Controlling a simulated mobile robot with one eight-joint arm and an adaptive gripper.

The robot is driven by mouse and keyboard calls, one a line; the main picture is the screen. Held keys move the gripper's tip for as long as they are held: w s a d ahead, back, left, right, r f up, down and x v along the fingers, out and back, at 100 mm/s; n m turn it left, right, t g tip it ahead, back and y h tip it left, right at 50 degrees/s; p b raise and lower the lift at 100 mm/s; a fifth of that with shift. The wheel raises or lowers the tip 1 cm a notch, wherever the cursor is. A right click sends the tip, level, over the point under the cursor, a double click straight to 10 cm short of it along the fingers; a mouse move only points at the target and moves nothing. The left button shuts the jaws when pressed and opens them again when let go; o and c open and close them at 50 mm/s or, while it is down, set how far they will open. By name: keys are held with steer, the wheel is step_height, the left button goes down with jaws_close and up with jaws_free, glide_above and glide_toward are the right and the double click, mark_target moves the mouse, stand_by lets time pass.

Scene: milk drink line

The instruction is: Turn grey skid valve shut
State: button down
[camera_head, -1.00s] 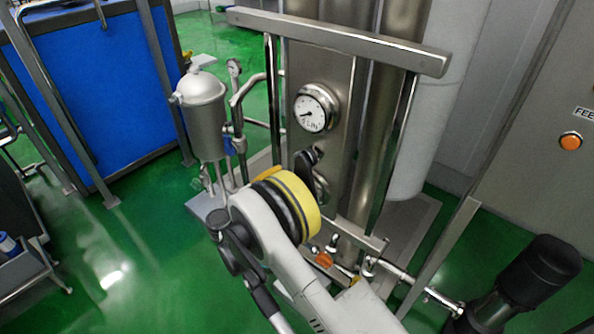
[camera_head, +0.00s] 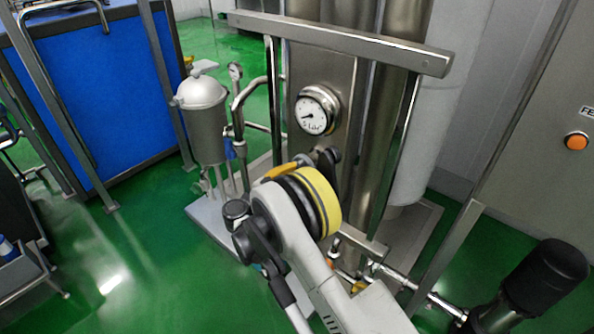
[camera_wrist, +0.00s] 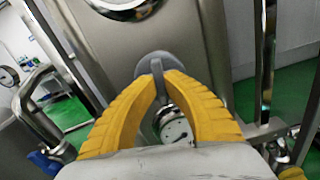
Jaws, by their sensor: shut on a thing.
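The grey valve (camera_wrist: 157,65) sits on the front of the steel skid panel. In the wrist view it shows as a round grey base with a narrow upright handle. My gripper (camera_wrist: 159,85) has its two yellow fingers closed on either side of that handle, so it is shut on it. In the head view my gripper (camera_head: 285,170) is mostly hidden behind my yellow-banded wrist, and only a dark part of the valve (camera_head: 328,160) shows. How far the handle is turned is hard to tell.
A dial gauge (camera_head: 314,111) is on the panel above the valve. A silver canister (camera_head: 204,118) stands at left. A blue handle (camera_wrist: 44,164) is low left in the wrist view. A steel crossbar (camera_head: 340,42) spans above. Green floor (camera_head: 130,240) is clear at left.

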steer(key=shift+m, duration=0.3)
steer(key=shift+d+f+m, duration=0.1)
steer(key=shift+m, duration=7.6)
steer(key=c, duration=1.5)
jaws_free()
